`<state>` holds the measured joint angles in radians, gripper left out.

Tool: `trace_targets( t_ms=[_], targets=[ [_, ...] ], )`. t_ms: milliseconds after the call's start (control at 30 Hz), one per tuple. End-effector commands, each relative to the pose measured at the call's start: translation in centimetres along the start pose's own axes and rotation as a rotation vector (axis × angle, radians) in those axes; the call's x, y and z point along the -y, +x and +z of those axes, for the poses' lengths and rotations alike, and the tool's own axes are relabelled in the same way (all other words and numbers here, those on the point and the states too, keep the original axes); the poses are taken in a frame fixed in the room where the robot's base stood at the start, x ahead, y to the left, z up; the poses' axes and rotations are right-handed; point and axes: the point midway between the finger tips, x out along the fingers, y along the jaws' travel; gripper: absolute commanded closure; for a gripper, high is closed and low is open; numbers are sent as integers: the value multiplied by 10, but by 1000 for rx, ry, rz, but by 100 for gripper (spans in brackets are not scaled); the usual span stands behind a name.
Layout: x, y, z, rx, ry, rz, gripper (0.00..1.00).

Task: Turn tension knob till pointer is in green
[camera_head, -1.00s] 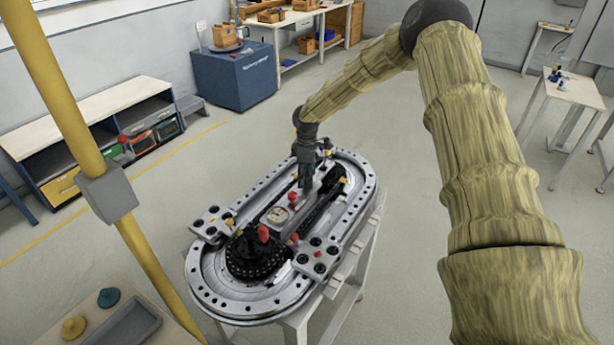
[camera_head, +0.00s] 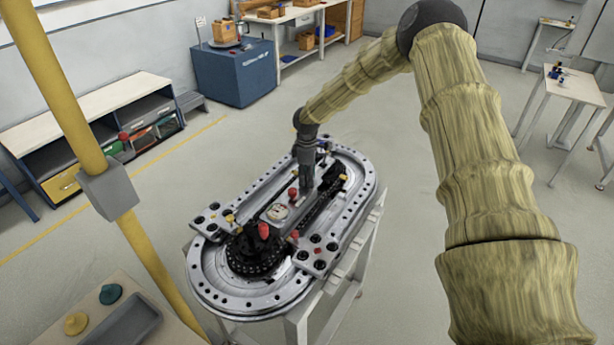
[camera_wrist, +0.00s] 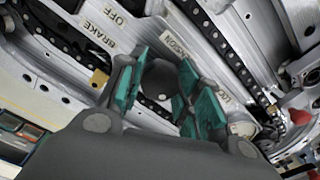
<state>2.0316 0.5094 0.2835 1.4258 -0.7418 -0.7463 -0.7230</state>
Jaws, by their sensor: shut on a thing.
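In the wrist view, my gripper (camera_wrist: 155,90) has its teal-padded fingers on both sides of a dark round knob (camera_wrist: 160,78) and is shut on it. A label beside the knob reads as tension (camera_wrist: 184,50), partly covered by a finger. In the head view, my gripper (camera_head: 306,180) points down at the middle of the oval ring track (camera_head: 225,296); the knob is hidden there. A pale round gauge (camera_head: 277,212) lies left of the gripper. Its pointer is too small to read.
A brake-off label (camera_wrist: 105,28) is left of the knob in the wrist view. Red knobs (camera_head: 264,231) stand on the track's near end. The track rests on a pale stand (camera_head: 345,290). A yellow post (camera_head: 130,225) rises at left.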

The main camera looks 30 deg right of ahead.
Motion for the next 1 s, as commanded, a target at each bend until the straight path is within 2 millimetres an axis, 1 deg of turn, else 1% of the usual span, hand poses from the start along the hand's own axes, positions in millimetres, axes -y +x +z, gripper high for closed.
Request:
trace_targets(
  t_ms=[233,500,533,633,667,1000],
  targets=[
    [-1,1,0,0,110,3,90],
    [-1,-1,0,-1,122,3,90],
    [-1,-1,0,-1,122,3,63],
    [-1,-1,0,-1,121,3,44],
    [-1,-1,0,-1,121,2,43],
    [-1,-2,0,-1,121,2,43]
  ],
)
